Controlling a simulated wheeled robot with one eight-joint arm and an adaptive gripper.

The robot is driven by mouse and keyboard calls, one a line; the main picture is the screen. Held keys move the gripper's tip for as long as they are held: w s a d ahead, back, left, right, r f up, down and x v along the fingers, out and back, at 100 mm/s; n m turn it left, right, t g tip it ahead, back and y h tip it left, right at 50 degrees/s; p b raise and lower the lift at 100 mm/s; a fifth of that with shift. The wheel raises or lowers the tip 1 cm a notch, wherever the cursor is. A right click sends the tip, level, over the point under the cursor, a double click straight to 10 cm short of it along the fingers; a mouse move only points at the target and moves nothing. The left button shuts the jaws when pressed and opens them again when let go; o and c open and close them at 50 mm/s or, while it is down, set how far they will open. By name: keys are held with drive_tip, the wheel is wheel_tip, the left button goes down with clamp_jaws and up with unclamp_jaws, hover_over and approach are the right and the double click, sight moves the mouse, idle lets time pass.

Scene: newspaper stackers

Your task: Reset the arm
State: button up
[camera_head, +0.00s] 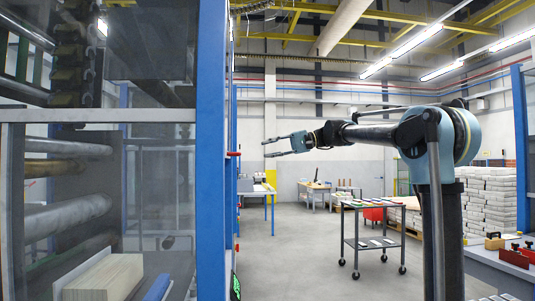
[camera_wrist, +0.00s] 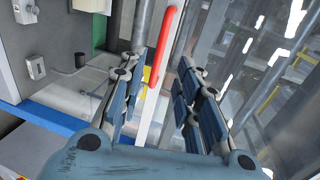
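My arm is raised and stretches to the left in the head view, with my gripper (camera_head: 274,146) at its end, held in the air near the blue post. The two fingers are spread apart with nothing between them in the head view. In the wrist view my gripper (camera_wrist: 155,85) also shows its fingers apart. A red bar (camera_wrist: 163,45) shows beyond the fingers in the wrist view; it does not look gripped.
A blue post (camera_head: 210,150) and a machine with rollers (camera_head: 65,215) stand close on the left. A cart (camera_head: 370,243) stands on the floor ahead. Wrapped stacks (camera_head: 490,200) are at the right. Open floor (camera_head: 300,265) lies in the middle.

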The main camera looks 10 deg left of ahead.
drive_tip(key=shift+f, duration=0.1)
idle(0.3)
drive_tip(key=s+d+f+m+t+h, duration=0.1)
drive_tip(key=s+d+f+t+h, duration=0.1)
drive_tip(key=s+d+f+h, duration=0.3)
drive_tip(key=s+d+f+m+t+h, duration=0.1)
drive_tip(key=s+d+f+t+h, duration=0.2)
drive_tip(key=s+d+f, duration=1)
drive_tip(key=s+d+f+m+t+h, duration=0.1)
drive_tip(key=s+d+f+h, duration=0.5)
drive_tip(key=d+f, duration=1.9)
drive_tip(key=s+f+t, duration=0.1)
drive_tip(key=s+f, duration=0.2)
drive_tip(key=f, duration=0.9)
drive_tip(key=shift+s+f+m+t+h, duration=0.15)
drive_tip(key=shift+s+m+t+h, duration=0.15)
drive_tip(key=shift+s+m+t, duration=0.1)
